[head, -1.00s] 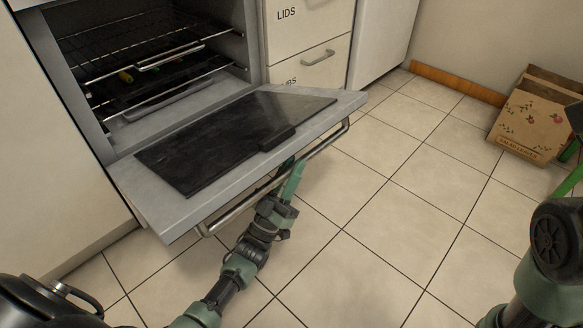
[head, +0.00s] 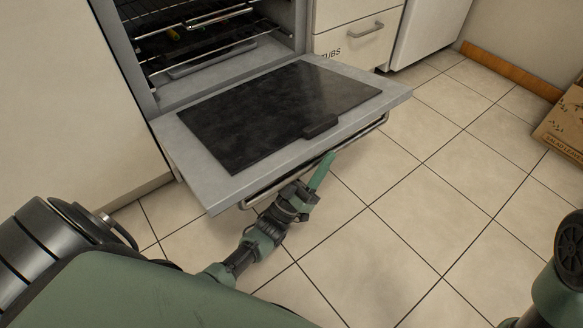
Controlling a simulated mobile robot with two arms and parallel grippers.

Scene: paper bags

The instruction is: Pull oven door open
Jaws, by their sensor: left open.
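The oven door (head: 365,88) is swung down and lies close to level, with its dark glass panel facing up. The oven cavity (head: 200,40) behind it is open and shows wire racks. A metal bar handle (head: 355,139) runs along the door's front edge, on its outer underside. My left gripper (head: 318,172) is at the front edge, near the middle of the handle. A green finger points up beside the bar, and the other finger is hidden or hard to make out. It is open; I cannot tell whether it touches the bar. My right gripper is not in view.
White drawers (head: 358,38) stand right of the oven. The tiled floor (head: 420,190) in front and to the right is clear.

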